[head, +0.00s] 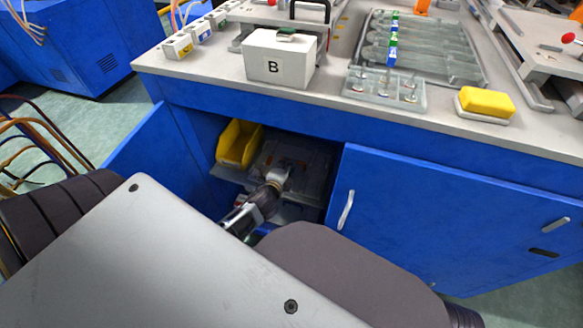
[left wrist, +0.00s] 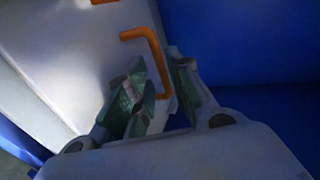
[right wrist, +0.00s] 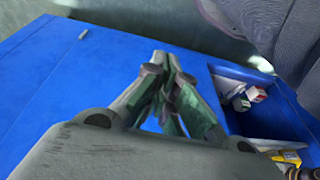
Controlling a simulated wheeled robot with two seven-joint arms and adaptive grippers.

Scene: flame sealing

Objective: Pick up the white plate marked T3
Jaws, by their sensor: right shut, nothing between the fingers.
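A pale white plate (left wrist: 65,50) fills the left of the left wrist view and carries an orange handle (left wrist: 150,38). I see no T3 mark on it. My left gripper (left wrist: 163,88) is open, its two fingers on either side of the handle's lower end; I cannot tell if they touch it. In the head view my left gripper (head: 286,168) reaches into the open cabinet, over a grey panel (head: 262,156), and its fingertips are too small to make out. My right gripper (right wrist: 162,62) is shut and empty in the right wrist view, in front of a blue panel.
A yellow bin (head: 238,145) stands at the left inside the cabinet. An open blue door (head: 150,150) is to its left and a closed blue door (head: 440,215) to its right. The counter above holds a white box marked B (head: 283,60) and a yellow sponge-like block (head: 486,101).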

